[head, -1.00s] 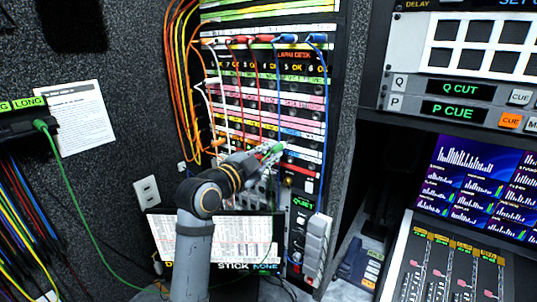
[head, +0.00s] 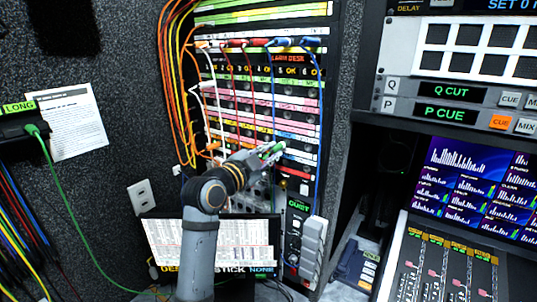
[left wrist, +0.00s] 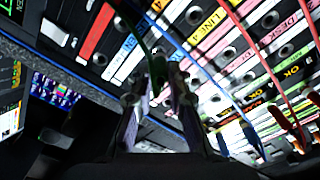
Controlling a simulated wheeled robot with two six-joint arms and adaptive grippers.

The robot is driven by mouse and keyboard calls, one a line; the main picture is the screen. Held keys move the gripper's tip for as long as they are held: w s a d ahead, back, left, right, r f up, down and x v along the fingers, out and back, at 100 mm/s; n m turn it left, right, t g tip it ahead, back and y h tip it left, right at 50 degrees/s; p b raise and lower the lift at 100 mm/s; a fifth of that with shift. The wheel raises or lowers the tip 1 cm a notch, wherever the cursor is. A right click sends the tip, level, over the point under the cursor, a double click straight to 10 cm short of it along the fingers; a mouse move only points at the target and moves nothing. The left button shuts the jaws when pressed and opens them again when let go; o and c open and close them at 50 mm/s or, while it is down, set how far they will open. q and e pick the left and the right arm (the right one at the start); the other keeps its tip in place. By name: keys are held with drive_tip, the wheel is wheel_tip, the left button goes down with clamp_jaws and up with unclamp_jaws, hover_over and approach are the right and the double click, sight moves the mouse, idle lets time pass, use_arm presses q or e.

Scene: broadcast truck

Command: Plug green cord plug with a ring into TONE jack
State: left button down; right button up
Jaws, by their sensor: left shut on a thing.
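My left gripper (head: 276,152) is in front of the lower rows of the patch panel (head: 267,120). It is shut on a green plug (head: 270,149), which shows at its fingertips. In the left wrist view the two fingers (left wrist: 160,95) close around a dark object, and a green cord (left wrist: 138,32) runs up from there. The fingers and arm hide part of the jacks behind. I cannot read a TONE label or tell whether the plug touches a jack. A ring on the plug cannot be made out. My right gripper is not in view.
Red and blue cords hang across the panel, with orange and white ones at its left. Another green plug (head: 33,130) sits in a LONG box at far left. A sheet screen (head: 180,243) stands below the arm. A handset (head: 313,240) hangs at the panel's lower right.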

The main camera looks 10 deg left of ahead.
use_arm(q)
drive_tip(key=shift+w+d, duration=0.2)
drive_tip(key=shift+w, duration=0.25)
drive_tip(key=c, duration=1.2)
unclamp_jaws()
drive_tip(key=shift+s+a, duration=0.1)
drive_tip(key=shift+s, duration=0.05)
drive_tip(key=v, duration=1.1)
drive_tip(key=shift+s, duration=0.3)
